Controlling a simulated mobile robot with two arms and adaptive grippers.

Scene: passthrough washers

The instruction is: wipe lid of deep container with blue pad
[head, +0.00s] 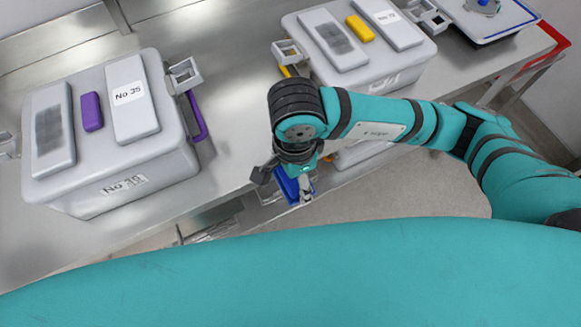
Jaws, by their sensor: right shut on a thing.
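A grey lidded container (120,178) stands at the left of the steel table. Its lid (88,82) has two raised grey panels, a purple block between them and a dark smudge on the left panel (50,130). A second grey container (375,78) stands at the upper middle, its lid bearing a yellow block and a dark smudge (335,38). I cannot tell which one is the deep container. My right gripper (287,187) points down at the table's front edge, shut on a blue thing (291,187), likely the blue pad, partly hidden by the fingers. My left gripper is out of view.
The steel table (222,80) is bare between the two containers. Open grey latches (186,75) stick out from the container sides. A tray with a blue knob (487,8) is at the upper right. Floor shows beyond the front edge.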

